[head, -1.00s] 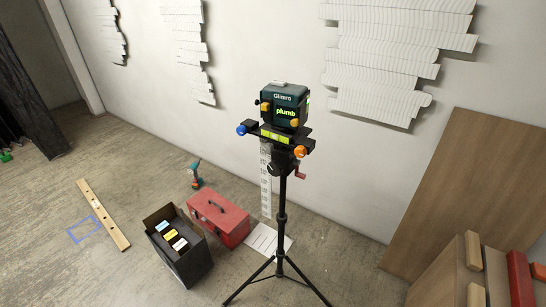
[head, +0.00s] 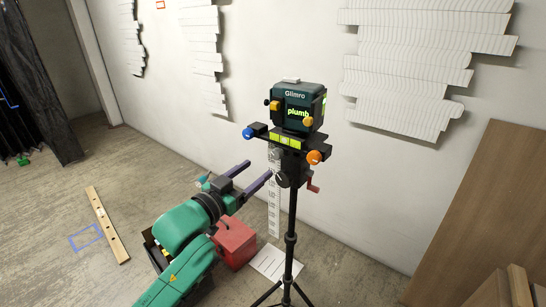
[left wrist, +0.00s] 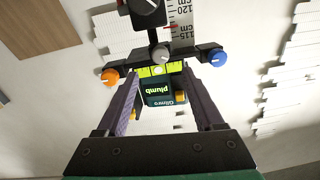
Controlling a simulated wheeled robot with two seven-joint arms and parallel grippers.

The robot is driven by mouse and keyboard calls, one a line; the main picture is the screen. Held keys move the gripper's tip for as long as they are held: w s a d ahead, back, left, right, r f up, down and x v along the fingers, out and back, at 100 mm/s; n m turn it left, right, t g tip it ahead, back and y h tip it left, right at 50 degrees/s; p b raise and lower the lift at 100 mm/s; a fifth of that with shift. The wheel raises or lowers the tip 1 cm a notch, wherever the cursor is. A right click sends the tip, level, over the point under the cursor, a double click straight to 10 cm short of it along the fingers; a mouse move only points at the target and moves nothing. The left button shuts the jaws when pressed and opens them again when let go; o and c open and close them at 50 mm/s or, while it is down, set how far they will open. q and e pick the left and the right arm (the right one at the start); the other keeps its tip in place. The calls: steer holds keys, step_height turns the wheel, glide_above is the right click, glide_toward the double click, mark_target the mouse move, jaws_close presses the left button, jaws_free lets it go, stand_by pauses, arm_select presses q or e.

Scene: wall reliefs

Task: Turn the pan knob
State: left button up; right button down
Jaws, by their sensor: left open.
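A dark green laser level (head: 298,105) marked Glimro, its screen reading "plumb", stands on a black tripod (head: 291,240). The tripod head carries a blue knob (head: 248,133), an orange knob (head: 314,157), a small grey knob (head: 274,154) and a black dial with a white mark (head: 281,180). No label shows which is the pan knob. My left gripper (head: 259,168) is open and empty, its fingers pointing at the head from the left. In the left wrist view, upside down, the grey knob (left wrist: 160,53) appears between the fingertips, seemingly beyond them. My right gripper is out of view.
A red crank (head: 314,187) sticks out on the tripod's right. A red toolbox (head: 237,243) is partly behind my left arm. A wooden level (head: 107,225) lies on the floor at left. White reliefs (head: 415,75) hang on the wall; a wood panel (head: 480,210) leans at right.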

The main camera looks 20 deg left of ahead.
mark_target(275, 156)
arm_select(q)
steer(key=p+x, duration=0.1)
steer(key=x, duration=0.7)
steer(key=shift+w, duration=0.15)
steer(key=shift+c, duration=0.3)
jaws_close()
